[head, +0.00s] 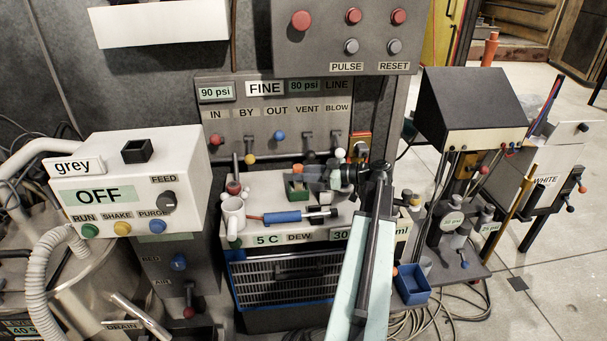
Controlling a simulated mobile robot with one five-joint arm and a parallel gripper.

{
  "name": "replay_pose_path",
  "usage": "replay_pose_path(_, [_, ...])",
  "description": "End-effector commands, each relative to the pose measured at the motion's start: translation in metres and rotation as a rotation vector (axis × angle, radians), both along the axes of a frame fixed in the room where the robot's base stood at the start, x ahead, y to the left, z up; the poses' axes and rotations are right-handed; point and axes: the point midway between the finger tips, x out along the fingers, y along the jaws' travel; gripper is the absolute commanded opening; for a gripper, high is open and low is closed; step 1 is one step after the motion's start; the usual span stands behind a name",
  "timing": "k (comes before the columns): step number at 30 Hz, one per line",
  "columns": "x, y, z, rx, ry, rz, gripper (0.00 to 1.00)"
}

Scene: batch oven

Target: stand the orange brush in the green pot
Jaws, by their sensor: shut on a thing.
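The green pot (297,195) is a small square container near the back of the white-topped bench unit, left of my gripper. A small orange part, which looks like the orange brush (298,168), shows just above the pot's far side. My gripper (312,174) reaches in from the right, level with the pot's top, with its jaws shut at the orange part. The rest of the brush is hidden or too small to make out. I cannot tell whether its lower end is inside the pot or behind it.
A white mug (233,218) and a blue-handled tool (283,217) lie left and in front of the pot. A dark red-topped item (234,188) stands behind the mug. The valve panel (275,125) rises close behind. A blue bin (412,284) sits lower right.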

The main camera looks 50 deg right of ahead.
Motion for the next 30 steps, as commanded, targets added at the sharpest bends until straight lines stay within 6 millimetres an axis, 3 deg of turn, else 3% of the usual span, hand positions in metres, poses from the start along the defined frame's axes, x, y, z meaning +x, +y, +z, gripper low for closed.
replay_pose_path(8, [0.0, 0.0, -0.005, 0.0, 0.0, 0.001, 0.0])
replay_pose_path(9, [0.0, 0.0, -0.004, 0.0, 0.0, 0.001, 0.4])
replay_pose_path(11, [0.001, 0.001, -0.004, 0.0, 0.0, 0.001, 0.54])
replay_pose_path(22, [-0.004, -0.002, -0.002, 0.0, 0.0, 0.0, 0.54])
replay_pose_path(30, [-0.049, -0.024, 0.009, 0.0, 0.0, -0.001, 0.54])
